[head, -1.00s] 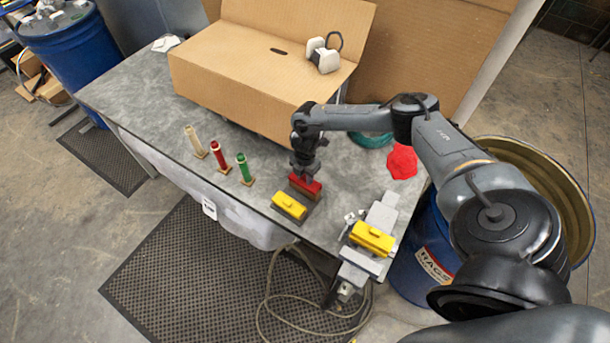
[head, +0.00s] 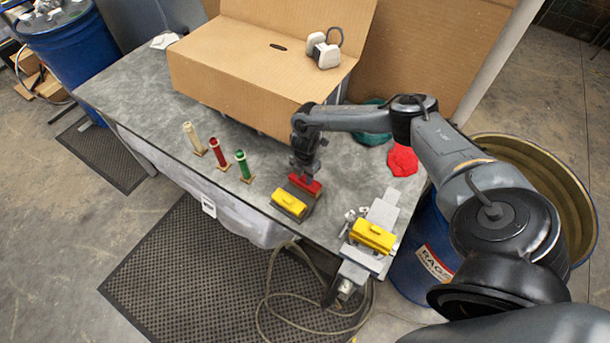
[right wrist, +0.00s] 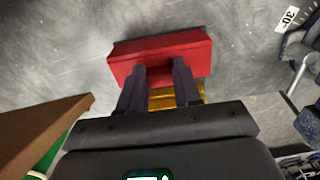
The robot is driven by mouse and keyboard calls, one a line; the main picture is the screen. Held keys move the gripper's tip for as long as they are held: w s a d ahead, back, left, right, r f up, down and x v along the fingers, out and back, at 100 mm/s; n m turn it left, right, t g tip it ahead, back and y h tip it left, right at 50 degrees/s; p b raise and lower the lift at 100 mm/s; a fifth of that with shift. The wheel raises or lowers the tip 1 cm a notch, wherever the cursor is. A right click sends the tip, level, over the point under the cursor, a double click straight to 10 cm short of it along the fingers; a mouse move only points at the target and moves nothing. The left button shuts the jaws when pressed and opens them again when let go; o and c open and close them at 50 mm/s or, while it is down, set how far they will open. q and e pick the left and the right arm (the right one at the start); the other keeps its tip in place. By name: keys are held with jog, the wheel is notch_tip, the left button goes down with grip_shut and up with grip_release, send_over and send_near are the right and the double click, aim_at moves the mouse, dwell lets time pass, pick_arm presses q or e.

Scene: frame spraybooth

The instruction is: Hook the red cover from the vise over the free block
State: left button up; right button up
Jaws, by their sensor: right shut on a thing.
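The red cover (head: 308,186) is held in my right gripper (head: 304,175), whose fingers point down. In the head view it is at the back of a dark grey block stand (head: 306,204), just behind a yellow cover (head: 288,203). In the right wrist view the red cover (right wrist: 165,52) lies across the tips of my right gripper (right wrist: 160,72). Some yellow shows between the fingers. The free block is mostly hidden under the red cover, and I cannot tell whether the cover rests on it. The vise (head: 383,212) holds another yellow cover (head: 372,237). My left gripper is not in view.
White, red and green upright pieces (head: 218,155) stand on the table (head: 150,95) to the left. A large cardboard box (head: 240,85) is behind the arm. A red cloth (head: 402,160) lies to the right. An open drum (head: 555,180) stands beyond the table's right edge.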

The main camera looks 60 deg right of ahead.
aim_at(305, 177)
jog(key=o, duration=1.1)
jog(key=shift+o, duration=0.2)
notch_tip(305, 177, up, 11)
jog(key=shift+b, duration=0.3)
jog(key=shift+f, duration=0.1)
